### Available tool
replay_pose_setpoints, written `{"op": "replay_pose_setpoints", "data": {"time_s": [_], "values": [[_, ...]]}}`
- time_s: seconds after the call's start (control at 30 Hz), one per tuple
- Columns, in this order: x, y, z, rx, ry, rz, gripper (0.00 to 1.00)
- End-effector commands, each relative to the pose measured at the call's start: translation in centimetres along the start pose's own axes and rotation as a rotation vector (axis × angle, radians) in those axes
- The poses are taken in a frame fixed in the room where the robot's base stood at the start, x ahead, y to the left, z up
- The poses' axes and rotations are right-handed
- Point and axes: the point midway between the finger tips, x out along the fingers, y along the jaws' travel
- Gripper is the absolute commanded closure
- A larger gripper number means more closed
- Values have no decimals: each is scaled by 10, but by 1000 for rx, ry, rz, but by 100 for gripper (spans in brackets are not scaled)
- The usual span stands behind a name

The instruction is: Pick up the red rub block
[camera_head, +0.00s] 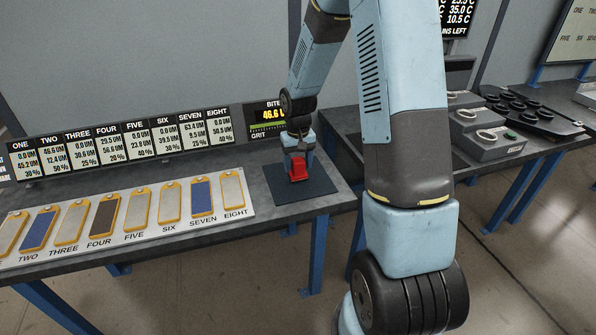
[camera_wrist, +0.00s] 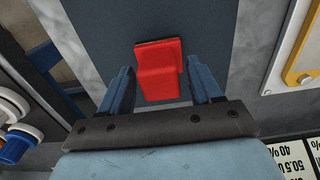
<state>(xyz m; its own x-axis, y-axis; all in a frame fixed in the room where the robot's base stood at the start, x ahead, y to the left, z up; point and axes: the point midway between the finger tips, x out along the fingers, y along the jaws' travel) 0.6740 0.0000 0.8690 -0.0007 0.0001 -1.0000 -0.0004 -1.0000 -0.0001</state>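The red rub block (camera_head: 298,171) is on the dark mat (camera_head: 318,184) at the right end of the left bench. My gripper (camera_head: 298,153) is just above it, pointing down. In the wrist view the red block (camera_wrist: 160,72) lies between and slightly beyond the two blue fingers of my gripper (camera_wrist: 160,82). The fingers are apart, with a narrow gap visible at the left side of the block; the right finger is very close to it. The block's underside is hidden.
A white board (camera_head: 120,236) with several yellow-framed numbered plates lies left of the mat. Number displays (camera_head: 135,146) and a grit readout (camera_head: 267,117) stand behind. A second bench (camera_head: 540,146) at the right holds grey units and a black tray.

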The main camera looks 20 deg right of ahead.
Motion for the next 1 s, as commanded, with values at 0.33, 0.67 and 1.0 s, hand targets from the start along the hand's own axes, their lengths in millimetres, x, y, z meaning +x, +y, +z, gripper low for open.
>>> {"op": "replay_pose_setpoints", "data": {"time_s": [0.33, 0.67, 1.0], "values": [[0, 0, 0, 0, 0, 0, 70], [0, 0, 0, 0, 1, 0, 85], [-27, 0, -1, -1, 5, 1, 86]]}}
